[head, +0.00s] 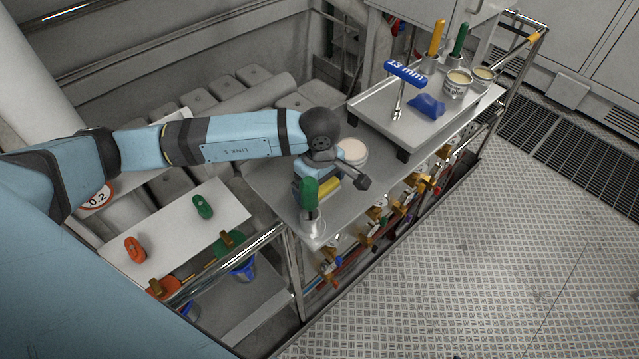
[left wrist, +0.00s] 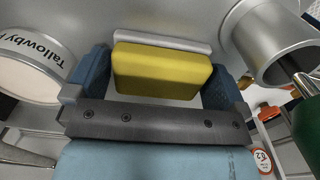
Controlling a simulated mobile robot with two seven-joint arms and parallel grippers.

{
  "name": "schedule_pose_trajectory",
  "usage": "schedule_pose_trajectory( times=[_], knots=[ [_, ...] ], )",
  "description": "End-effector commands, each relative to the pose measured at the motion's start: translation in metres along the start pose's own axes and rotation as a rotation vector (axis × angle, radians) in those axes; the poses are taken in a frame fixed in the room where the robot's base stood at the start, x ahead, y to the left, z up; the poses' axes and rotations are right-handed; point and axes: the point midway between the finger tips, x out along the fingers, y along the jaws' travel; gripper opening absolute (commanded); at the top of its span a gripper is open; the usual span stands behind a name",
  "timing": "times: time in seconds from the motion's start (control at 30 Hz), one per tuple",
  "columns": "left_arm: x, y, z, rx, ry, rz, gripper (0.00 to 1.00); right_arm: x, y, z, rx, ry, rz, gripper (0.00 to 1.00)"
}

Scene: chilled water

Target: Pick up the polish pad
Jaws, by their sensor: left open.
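The polish pad appears to be the yellow block with a pale grey strip along one side; it lies on the grey metal shelf top. It shows in the left wrist view (left wrist: 160,73) and, partly covered by my gripper, in the head view (head: 328,185). My left gripper (left wrist: 158,62) is open, with one blue finger on each side of the pad. The pad sits between the fingers, not clamped. In the head view my wrist hides much of the left gripper (head: 322,188). My right gripper is not in view.
A green-handled tool stands in a metal cup (head: 312,222) close beside the gripper. A round labelled tin (head: 353,152) stands on the other side. A raised tray (head: 372,106) holds a 13 mm tool, a blue piece and cups. Valves (head: 378,215) line the shelf front.

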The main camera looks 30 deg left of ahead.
Motion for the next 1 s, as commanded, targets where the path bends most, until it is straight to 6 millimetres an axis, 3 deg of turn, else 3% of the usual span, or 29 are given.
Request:
schedule_pose_trajectory(
  times=[0.17, 0.3, 0.73, 0.87, 1.0],
  knots=[
    [0.000, 0.000, 0.000, 0.000, 0.000, 0.001, 1.00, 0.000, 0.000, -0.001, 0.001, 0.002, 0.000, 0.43],
    [0.000, 0.000, 0.000, 0.000, 0.000, 0.001, 0.68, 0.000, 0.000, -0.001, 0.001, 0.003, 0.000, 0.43],
    [-0.007, 0.001, 0.000, -0.001, -0.001, 0.003, 0.67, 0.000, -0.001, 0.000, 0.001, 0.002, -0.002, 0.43],
    [-0.022, 0.001, -0.001, 0.001, 0.000, 0.005, 0.67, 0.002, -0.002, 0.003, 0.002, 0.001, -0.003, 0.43],
    [-0.050, 0.002, 0.000, 0.001, -0.001, 0.007, 0.67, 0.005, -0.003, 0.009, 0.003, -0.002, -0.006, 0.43]
  ],
)
